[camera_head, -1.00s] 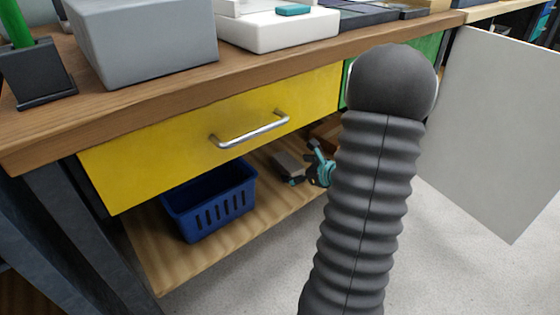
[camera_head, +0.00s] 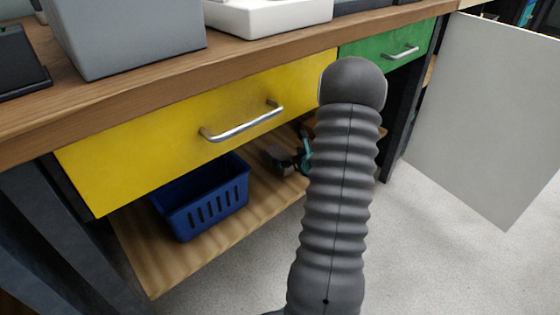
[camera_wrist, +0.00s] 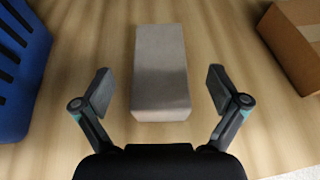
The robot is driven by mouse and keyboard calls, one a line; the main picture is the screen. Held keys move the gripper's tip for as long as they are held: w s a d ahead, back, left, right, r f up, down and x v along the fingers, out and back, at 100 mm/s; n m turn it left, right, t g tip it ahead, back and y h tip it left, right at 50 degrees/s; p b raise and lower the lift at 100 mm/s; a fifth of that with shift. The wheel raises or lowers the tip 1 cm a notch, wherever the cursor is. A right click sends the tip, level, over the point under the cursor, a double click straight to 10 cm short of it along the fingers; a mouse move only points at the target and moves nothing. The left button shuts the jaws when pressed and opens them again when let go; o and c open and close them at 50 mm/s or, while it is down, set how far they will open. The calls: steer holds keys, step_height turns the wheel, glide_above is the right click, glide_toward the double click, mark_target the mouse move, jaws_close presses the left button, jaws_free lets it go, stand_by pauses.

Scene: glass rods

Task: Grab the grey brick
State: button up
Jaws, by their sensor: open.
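The grey brick (camera_wrist: 160,62) lies on the wooden lower shelf (camera_wrist: 95,130), long side pointing away from my gripper in the wrist view. My gripper (camera_wrist: 160,88) is open, with one finger left and one right of the brick's near half and a gap on both sides. Nothing is held. I cannot tell whether the fingertips are level with the brick or above it. In the head view, my gripper (camera_head: 305,152) shows partly beside my arm under the bench, and the brick is dark and hard to make out there.
A blue basket (camera_wrist: 18,75) stands left of the brick, also under the yellow drawer (camera_head: 190,125) in the head view. A cardboard box (camera_wrist: 292,42) is to the right. The bench top (camera_head: 240,57) overhangs the shelf. Bare shelf lies on both sides of the brick.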

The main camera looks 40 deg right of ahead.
mark_target(284, 157)
steer(key=x, duration=0.3)
steer(key=shift+w+f, duration=0.15)
steer(key=shift+f, duration=0.4)
steer(key=shift+w+f, duration=0.15)
steer(key=shift+w, duration=0.45)
steer(key=shift+c, duration=0.3)
steer(key=c, duration=1.7)
steer(key=shift+o, duration=0.2)
